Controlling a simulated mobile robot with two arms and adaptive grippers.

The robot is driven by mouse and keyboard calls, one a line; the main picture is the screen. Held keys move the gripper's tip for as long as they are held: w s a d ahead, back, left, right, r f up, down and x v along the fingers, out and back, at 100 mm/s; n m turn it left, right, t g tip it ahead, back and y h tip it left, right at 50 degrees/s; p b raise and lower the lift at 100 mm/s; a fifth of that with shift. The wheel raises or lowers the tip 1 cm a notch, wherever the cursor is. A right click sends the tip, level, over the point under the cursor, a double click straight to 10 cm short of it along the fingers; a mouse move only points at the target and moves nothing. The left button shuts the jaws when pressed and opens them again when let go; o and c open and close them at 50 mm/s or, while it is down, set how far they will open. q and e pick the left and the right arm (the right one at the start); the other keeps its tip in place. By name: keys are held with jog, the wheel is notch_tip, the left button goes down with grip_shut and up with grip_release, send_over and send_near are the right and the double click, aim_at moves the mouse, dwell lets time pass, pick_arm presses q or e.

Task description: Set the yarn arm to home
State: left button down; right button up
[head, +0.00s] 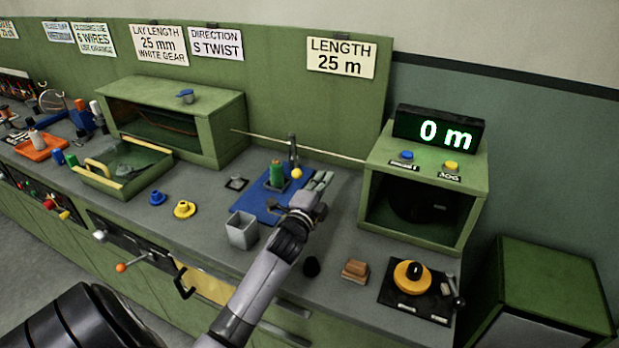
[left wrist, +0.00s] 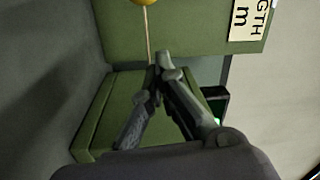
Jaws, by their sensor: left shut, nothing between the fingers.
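A dark upright post (head: 292,148) with a yellow ball (head: 297,173) near it stands behind a blue mat (head: 252,206); it looks like the yarn arm, but I cannot read its position. A green spool (head: 277,175) stands on the mat. My left gripper (head: 318,207) is at the mat's right side, in front of and right of the ball in the picture. Its fingers (left wrist: 160,68) meet at the tips with nothing between them. My right gripper is not seen.
A thin pale rod or cord (head: 330,152) runs behind the post to a green box (head: 378,147) with a "0 m" display (head: 439,131). A grey open bin (head: 242,230) stands left of my arm. A yellow dial (head: 408,276) sits front right.

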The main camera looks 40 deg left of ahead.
aim_at(294, 176)
pick_arm(q)
jog(key=a, duration=0.1)
jog(key=s+a+p, duration=0.1)
jog(key=a, duration=0.1)
jog(key=shift+s+a+f, duration=0.2)
jog(key=shift+a+f, duration=0.05)
jog(key=shift+f, duration=0.15)
jog(key=s+a+m+h+p, duration=0.1)
jog(key=s+a+h, duration=0.1)
jog(key=s+a, duration=0.2)
jog(key=shift+p, duration=0.35)
jog(key=shift+d, duration=0.1)
jog(key=shift+w, duration=0.1)
